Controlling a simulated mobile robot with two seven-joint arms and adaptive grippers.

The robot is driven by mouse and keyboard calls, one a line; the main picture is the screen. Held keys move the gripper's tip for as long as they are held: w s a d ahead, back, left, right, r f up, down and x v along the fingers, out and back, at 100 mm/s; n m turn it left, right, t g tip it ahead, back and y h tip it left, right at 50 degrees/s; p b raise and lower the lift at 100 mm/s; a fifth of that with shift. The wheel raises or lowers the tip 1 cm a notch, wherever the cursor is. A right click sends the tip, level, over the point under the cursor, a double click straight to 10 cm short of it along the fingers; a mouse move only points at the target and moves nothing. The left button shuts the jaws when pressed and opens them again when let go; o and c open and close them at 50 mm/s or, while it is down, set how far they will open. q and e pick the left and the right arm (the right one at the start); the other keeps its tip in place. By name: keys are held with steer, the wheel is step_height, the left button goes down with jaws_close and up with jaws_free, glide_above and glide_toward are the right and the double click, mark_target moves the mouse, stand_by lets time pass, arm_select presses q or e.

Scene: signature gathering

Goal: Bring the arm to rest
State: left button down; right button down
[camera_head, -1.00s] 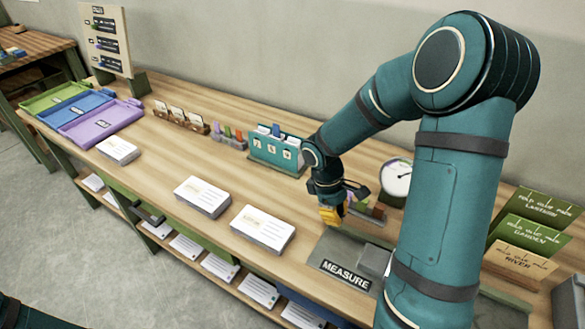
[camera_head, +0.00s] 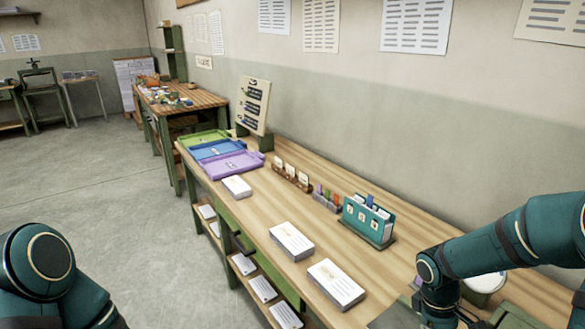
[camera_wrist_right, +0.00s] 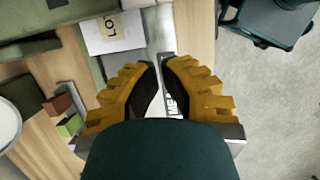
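My right arm (camera_head: 500,245) reaches in from the right over the bench's near right part, bent down at the wrist. Its gripper falls below the head view's edge. In the right wrist view, the right gripper (camera_wrist_right: 158,68) shows two yellow fingers with black pads, a narrow gap between them and nothing held. The grey measure plate shows below the gap. My left arm (camera_head: 45,275) shows at the lower left; its gripper is out of view.
The long wooden bench (camera_head: 262,208) holds green, blue and purple trays (camera_head: 232,163), paper stacks (camera_head: 292,241), a teal card holder (camera_head: 368,220) and a partly hidden round dial (camera_head: 485,283). The floor at left is clear.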

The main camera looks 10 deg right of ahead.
steer(key=s+a+f+m+t+y, duration=0.1)
steer(key=a+f+m+y, duration=0.1)
steer(key=a+f, duration=0.3)
steer(key=s+a+f+m+t+y, duration=0.1)
steer(key=a+f, duration=0.5)
steer(key=a, duration=0.6)
steer(key=s+a+f+m+t+y, duration=0.1)
steer(key=a+f+m, duration=0.3)
steer(key=a, duration=0.5)
steer(key=shift+f+t+y, duration=0.7)
steer(key=shift+f+y, duration=0.1)
steer(key=shift+f, duration=0.15)
steer(key=shift+s+a, duration=0.1)
